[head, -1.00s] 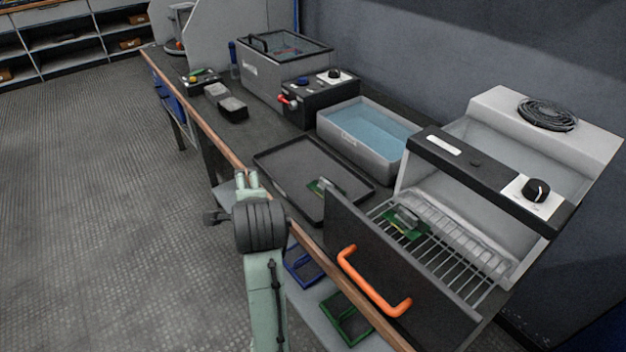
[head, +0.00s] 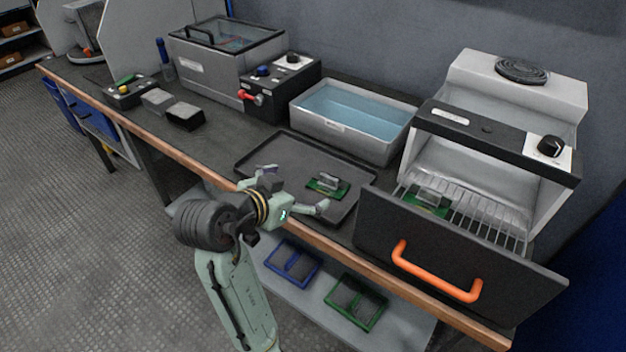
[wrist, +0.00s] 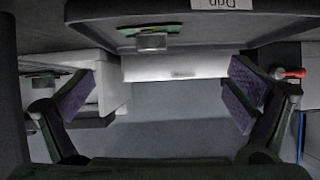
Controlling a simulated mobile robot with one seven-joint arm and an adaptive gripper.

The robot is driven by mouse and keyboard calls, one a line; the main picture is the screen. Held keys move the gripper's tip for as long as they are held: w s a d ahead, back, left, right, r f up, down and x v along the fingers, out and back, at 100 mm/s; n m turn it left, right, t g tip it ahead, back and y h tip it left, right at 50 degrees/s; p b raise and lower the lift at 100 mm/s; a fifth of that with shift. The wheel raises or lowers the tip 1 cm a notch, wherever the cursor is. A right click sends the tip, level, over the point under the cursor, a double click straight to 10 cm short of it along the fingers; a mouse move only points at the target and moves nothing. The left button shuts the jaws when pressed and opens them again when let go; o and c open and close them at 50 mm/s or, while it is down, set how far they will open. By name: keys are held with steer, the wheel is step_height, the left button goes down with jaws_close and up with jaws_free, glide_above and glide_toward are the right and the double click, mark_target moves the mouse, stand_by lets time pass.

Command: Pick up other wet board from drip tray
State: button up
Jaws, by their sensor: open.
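The wet board (head: 328,185), a green board with a grey block on it, lies in the right part of the black drip tray (head: 285,148). The board also shows near the top of the wrist view (wrist: 151,40). My gripper (head: 295,188) is open and empty over the near side of the tray, with its fingers spread, just left of the board in the head view. In the wrist view my gripper (wrist: 165,95) has purple-padded fingers wide apart, with the board beyond the gap. I cannot tell its height above the tray.
Another green board (head: 428,201) sits on the wire rack (head: 487,220) of the open oven at right. The oven's black front panel (head: 450,250) with an orange handle stands beside the tray. A water bath (head: 350,112) is behind it. Blue and green frames lie on the lower shelf.

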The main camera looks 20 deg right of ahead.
mark_target(328, 178)
steer(key=shift+d+h, duration=0.2)
steer(key=shift+h, duration=0.1)
steer(key=x, duration=0.5)
steer(key=p+x, duration=0.1)
steer(key=x, duration=0.4)
steer(key=shift+s+d, duration=0.1)
steer(key=shift+d, duration=0.35)
steer(key=shift+c, duration=0.5)
steer(key=c, duration=1.6)
